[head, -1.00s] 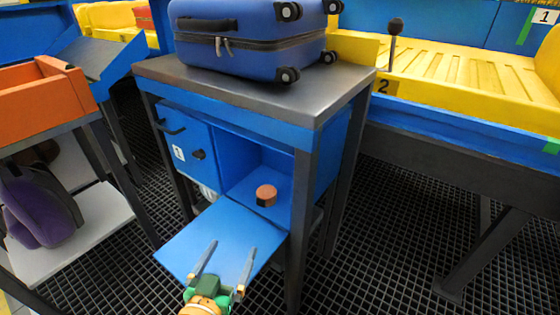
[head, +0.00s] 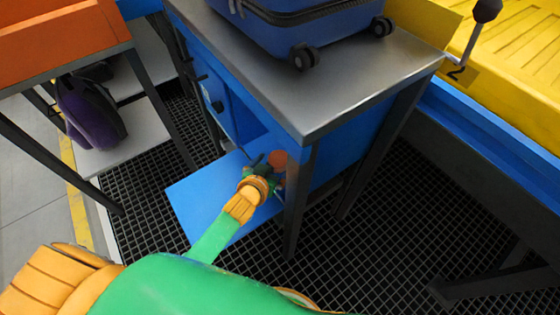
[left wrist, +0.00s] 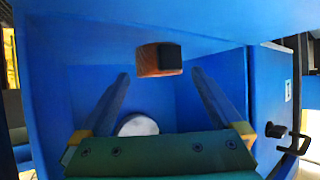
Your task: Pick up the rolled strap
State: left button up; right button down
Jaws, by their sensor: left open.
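The rolled strap, a small orange-brown roll (head: 279,157), is in the open compartment of the blue cabinet. In the left wrist view the strap (left wrist: 150,60) has a dark face and lies against the blue surface at the top of the picture. My left gripper (head: 267,168) is at the compartment mouth, close to the strap, and partly hidden by its own wrist. In the left wrist view its two fingers (left wrist: 160,74) are apart, with the strap centred just beyond the tips and nothing held. My right gripper is in neither view.
The lowered blue flap (head: 200,200) lies under my left forearm. The cabinet's metal top (head: 345,85) carries a blue suitcase (head: 300,15). A dark cabinet leg (head: 296,205) stands right of my gripper. A white round thing (left wrist: 138,124) shows between the fingers in the left wrist view.

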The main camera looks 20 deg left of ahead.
pick_arm(q)
jog(key=shift+x, duration=1)
jog(key=c, duration=1.3)
